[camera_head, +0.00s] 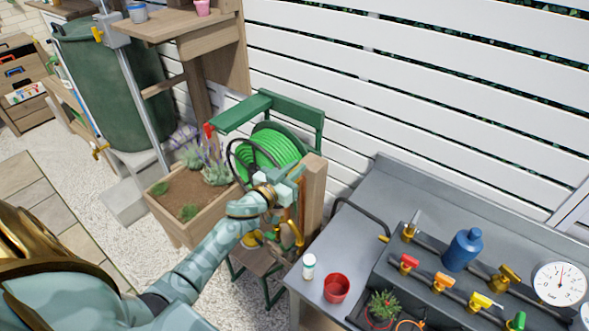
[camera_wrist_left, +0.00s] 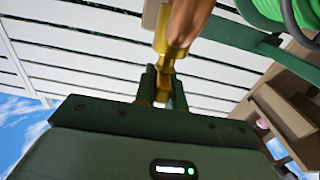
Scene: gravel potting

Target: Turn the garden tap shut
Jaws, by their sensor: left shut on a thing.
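The brass garden tap (camera_wrist_left: 173,50) shows close up in the left wrist view, at the end of a copper pipe (camera_wrist_left: 190,15). My left gripper (camera_wrist_left: 163,88) is shut on the tap's small brass handle, which sits between its two dark green fingers. In the head view my left gripper (camera_head: 286,180) is beside the wooden post (camera_head: 313,192), in front of the green hose reel. The gripper and wrist hide most of the tap there, so the handle's angle cannot be told. My right gripper is not in view.
A green hose (camera_head: 272,148) hangs on its reel behind the gripper. A wooden planter (camera_head: 185,222) stands left of it. On the grey bench (camera_head: 365,200) at right are a red cup (camera_head: 337,288), a white bottle (camera_head: 309,262), a blue bottle (camera_head: 463,248) and several coloured valves.

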